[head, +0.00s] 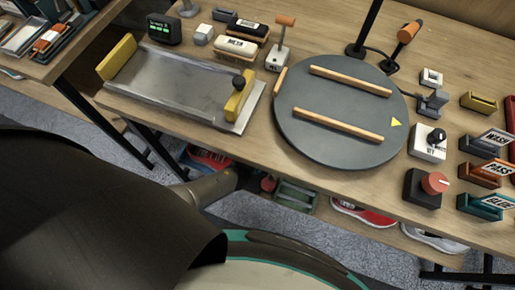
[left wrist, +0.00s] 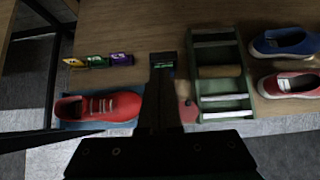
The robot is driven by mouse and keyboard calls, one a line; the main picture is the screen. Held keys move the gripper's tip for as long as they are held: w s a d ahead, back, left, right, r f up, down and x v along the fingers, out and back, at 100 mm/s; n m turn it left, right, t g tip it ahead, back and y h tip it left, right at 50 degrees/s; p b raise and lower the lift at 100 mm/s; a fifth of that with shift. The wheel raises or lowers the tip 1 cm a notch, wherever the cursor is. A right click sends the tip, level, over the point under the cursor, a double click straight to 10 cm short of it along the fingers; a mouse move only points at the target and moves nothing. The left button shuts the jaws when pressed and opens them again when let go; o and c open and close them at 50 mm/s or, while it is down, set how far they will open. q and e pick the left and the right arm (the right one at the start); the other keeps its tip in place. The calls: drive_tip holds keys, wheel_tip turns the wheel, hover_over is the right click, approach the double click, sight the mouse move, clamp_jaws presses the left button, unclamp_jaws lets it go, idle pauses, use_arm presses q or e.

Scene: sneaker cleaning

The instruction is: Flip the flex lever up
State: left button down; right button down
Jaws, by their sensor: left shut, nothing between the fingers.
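A green frame with crossbars (left wrist: 220,75) lies on the lower shelf in the left wrist view; part of it shows under the table in the head view (head: 296,196). A red knob (left wrist: 187,108) sits at its left side, also in the head view (head: 268,184). It may belong to the flex lever; I cannot tell its angle. My left gripper (left wrist: 163,66) is shut and empty, just left of the frame and knob. In the head view my left arm reaches under the table edge, its fingertips hidden. My right gripper is not in view.
A red shoe (left wrist: 98,106) lies left of my gripper, with small coloured blocks (left wrist: 97,61) behind it. A blue shoe (left wrist: 285,42) and another red shoe (left wrist: 290,85) lie at right. The tabletop (head: 235,150) overhangs the shelf; a table leg (left wrist: 55,80) stands at left.

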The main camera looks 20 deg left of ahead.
use_arm(q)
drive_tip(key=shift+s+r, duration=0.1)
drive_tip(key=shift+r, duration=0.25)
idle(0.4)
drive_tip(key=s+a+f+n+g, duration=0.1)
drive_tip(key=s+f+n+g, duration=0.1)
drive_tip(key=s+n, duration=0.9)
drive_tip(key=s+a+f+n+g, duration=0.2)
drive_tip(key=s+f+n, duration=0.3)
drive_tip(key=s+n, duration=0.6)
drive_tip(key=s+a+f+n+g, duration=0.2)
drive_tip(key=s+f+n+g, duration=0.2)
drive_tip(key=s+n, duration=0.7)
drive_tip(key=shift+s+n, duration=0.35)
drive_tip(key=shift+n, duration=0.15)
